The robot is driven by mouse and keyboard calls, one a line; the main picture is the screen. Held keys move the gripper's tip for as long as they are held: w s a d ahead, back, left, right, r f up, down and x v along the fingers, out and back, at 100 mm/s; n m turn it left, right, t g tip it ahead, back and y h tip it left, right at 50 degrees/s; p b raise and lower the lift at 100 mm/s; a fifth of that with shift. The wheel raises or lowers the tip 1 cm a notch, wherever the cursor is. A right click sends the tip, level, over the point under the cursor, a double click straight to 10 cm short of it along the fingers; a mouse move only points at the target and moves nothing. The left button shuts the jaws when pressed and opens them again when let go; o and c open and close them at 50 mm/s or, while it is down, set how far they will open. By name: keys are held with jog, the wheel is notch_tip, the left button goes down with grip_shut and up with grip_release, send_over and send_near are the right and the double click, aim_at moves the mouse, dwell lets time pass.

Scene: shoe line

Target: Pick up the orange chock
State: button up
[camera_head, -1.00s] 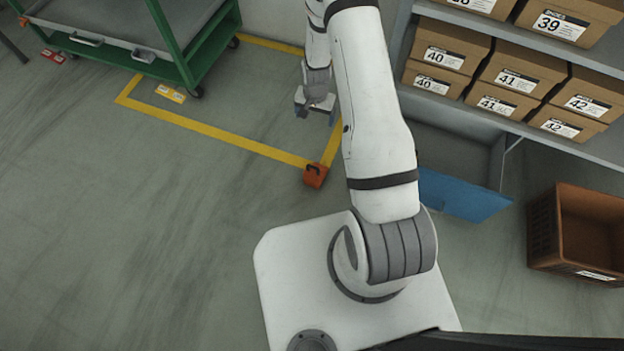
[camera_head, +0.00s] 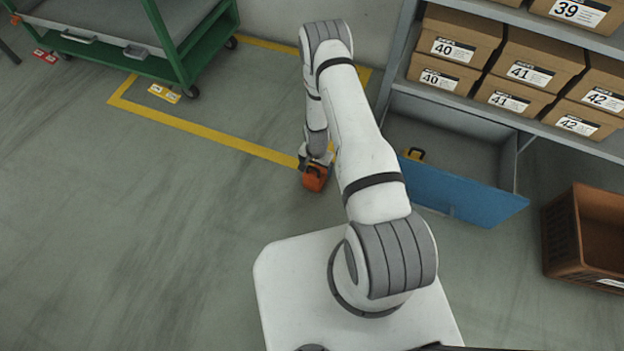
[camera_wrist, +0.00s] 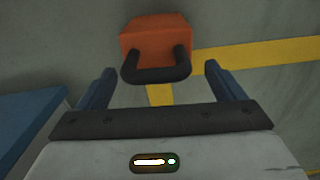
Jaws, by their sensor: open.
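The orange chock (camera_head: 315,180) sits on the floor at the corner of the yellow floor line, in the middle of the head view. It has a black handle on top. In the wrist view the chock (camera_wrist: 155,38) is at the top centre, with its dark handle (camera_wrist: 156,75) facing my gripper. My gripper (camera_wrist: 158,80) is open, with one blue-grey finger on each side of the handle. In the head view my gripper (camera_head: 312,160) is right at the chock, partly hidden by my own wrist. I cannot tell whether it touches.
A blue drawer (camera_head: 462,197) stands out from the shelf at the right, with a yellow item (camera_head: 415,154) in it. A brown crate (camera_head: 588,272) is at far right. A green cart (camera_head: 172,70) stands at upper left. The floor left of the chock is clear.

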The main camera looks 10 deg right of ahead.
notch_tip(320, 180, down, 2)
jog(key=shift+f, duration=0.1)
jog(key=shift+c, duration=0.6)
jog(key=c, duration=1.7)
jog(key=shift+r, duration=0.2)
